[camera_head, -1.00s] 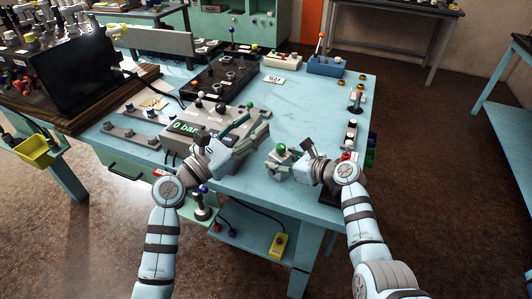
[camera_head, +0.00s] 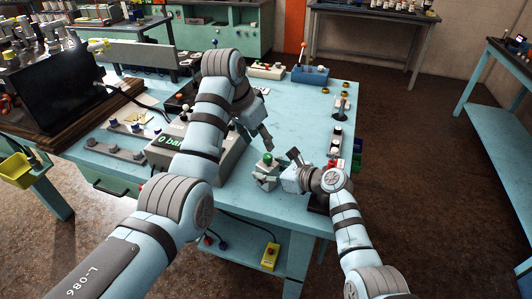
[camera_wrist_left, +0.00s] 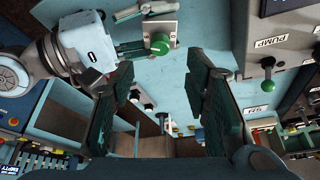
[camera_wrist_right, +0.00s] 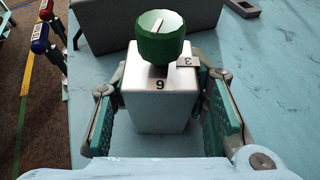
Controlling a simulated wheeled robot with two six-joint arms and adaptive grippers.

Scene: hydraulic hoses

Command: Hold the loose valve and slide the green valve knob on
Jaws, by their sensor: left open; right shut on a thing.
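The loose valve (camera_wrist_right: 158,95) is a pale grey block marked 6 and 3. A green valve knob (camera_wrist_right: 161,40) is on its top; how far it is seated I cannot tell. My right gripper (camera_head: 266,178) is shut on the valve's sides and holds it upright by the table's front edge. My left gripper (camera_head: 256,132) is open and empty, above and behind the knob in the head view. The left arm hides part of the table.
A grey box with a green display (camera_head: 172,142) stands left of the valve, partly behind my left arm. Several fittings stand along the right edge of the light blue table (camera_head: 305,112). A blue box (camera_head: 310,75) is at the back. The table's middle is clear.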

